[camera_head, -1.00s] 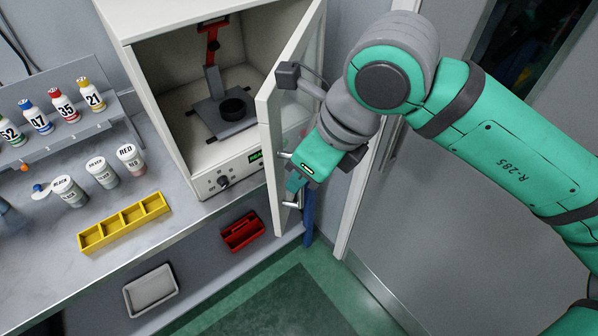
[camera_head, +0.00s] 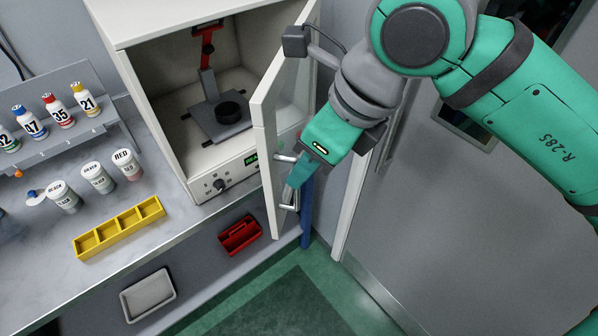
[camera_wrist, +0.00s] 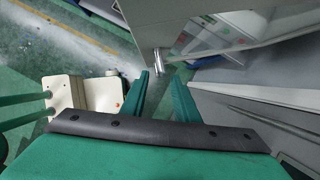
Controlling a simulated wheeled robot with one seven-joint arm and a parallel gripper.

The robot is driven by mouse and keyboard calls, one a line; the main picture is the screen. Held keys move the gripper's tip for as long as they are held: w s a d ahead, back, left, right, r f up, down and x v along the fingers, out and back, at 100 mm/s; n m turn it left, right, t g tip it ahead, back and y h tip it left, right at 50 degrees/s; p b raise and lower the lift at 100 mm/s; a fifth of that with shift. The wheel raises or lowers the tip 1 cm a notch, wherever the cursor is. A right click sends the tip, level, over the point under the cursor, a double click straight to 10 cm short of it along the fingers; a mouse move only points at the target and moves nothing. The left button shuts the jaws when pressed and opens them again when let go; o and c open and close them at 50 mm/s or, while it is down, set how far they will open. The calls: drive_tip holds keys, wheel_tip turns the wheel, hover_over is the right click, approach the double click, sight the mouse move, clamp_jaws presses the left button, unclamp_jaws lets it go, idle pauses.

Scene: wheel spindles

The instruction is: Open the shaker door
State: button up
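The shaker (camera_head: 190,100) is a white cabinet standing on the bench at the upper middle of the head view. Its door (camera_head: 264,150) stands swung well out from the front, so the inside shows. A metal bar handle (camera_head: 288,207) is on the door's outer face; my gripper hides its middle. My gripper (camera_head: 294,184) is at the handle, on the door's outer side. In the wrist view the fingers (camera_wrist: 158,88) are apart with a gap between them. The handle's end (camera_wrist: 159,58) shows just beyond the fingertips, in line with the gap; contact cannot be told.
Inside the shaker is a stand with a dark round dish (camera_head: 229,112). A yellow tray (camera_head: 119,228), jars and a rack of bottles (camera_head: 50,130) are on the bench at left. A red caddy (camera_head: 239,235) and grey tray (camera_head: 148,294) lie lower. Floor before the door is clear.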

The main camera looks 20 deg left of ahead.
drive_tip(key=v, duration=0.5)
drive_tip(key=shift+d+r, duration=0.1)
drive_tip(key=shift+r, duration=0.25)
